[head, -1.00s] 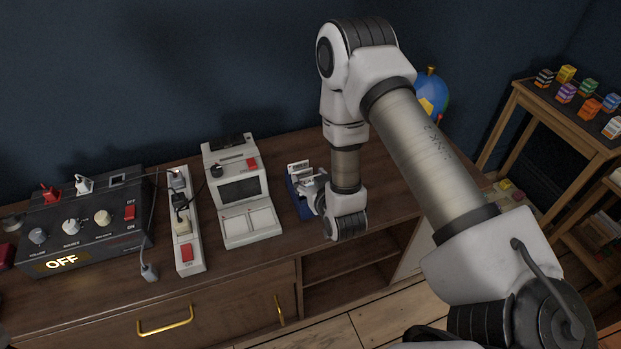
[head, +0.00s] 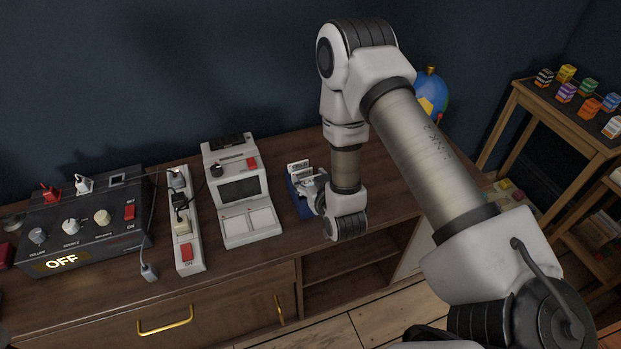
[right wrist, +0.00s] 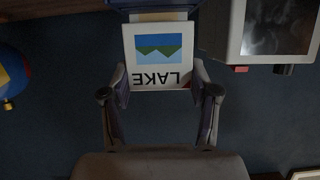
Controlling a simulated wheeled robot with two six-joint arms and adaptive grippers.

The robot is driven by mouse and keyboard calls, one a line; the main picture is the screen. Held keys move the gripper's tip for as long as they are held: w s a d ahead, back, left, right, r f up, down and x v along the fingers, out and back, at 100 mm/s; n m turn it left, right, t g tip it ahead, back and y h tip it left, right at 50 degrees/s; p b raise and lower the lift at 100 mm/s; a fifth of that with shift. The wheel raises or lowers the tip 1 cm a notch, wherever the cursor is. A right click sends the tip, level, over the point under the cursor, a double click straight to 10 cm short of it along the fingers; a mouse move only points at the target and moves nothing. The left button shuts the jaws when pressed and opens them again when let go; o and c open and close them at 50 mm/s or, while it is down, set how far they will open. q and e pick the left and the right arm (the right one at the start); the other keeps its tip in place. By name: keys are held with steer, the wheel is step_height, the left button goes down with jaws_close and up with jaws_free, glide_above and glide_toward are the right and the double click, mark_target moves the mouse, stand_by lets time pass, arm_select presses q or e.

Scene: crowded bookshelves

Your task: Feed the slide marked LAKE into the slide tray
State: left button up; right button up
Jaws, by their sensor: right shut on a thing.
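The slide marked LAKE (right wrist: 158,50) is white-framed with a blue and green picture, and its lettering is upside down in the right wrist view. My right gripper (right wrist: 158,82) has a finger at each side edge of it and is shut on it. In the head view this gripper (head: 318,188) is at a blue box (head: 300,207) with white slides (head: 298,168) standing in it. I cannot tell whether the LAKE slide is clear of the box. The grey slide viewer (head: 237,180), with a pale tray (head: 249,222) at its front, stands to the left. My left gripper is not in view.
A power strip (head: 187,228) with plugs and a black control box (head: 82,222) reading OFF stand left of the viewer. A narrow strip of cabinet top is free between viewer and blue box.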

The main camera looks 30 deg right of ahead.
steer(key=shift+f+b, duration=1.35)
steer(key=shift+f, duration=0.5)
steer(key=o, duration=0.8)
steer(key=shift+s, duration=0.1)
steer(key=v, duration=0.7)
steer(key=shift+s+a, duration=0.1)
steer(key=shift+s, duration=0.05)
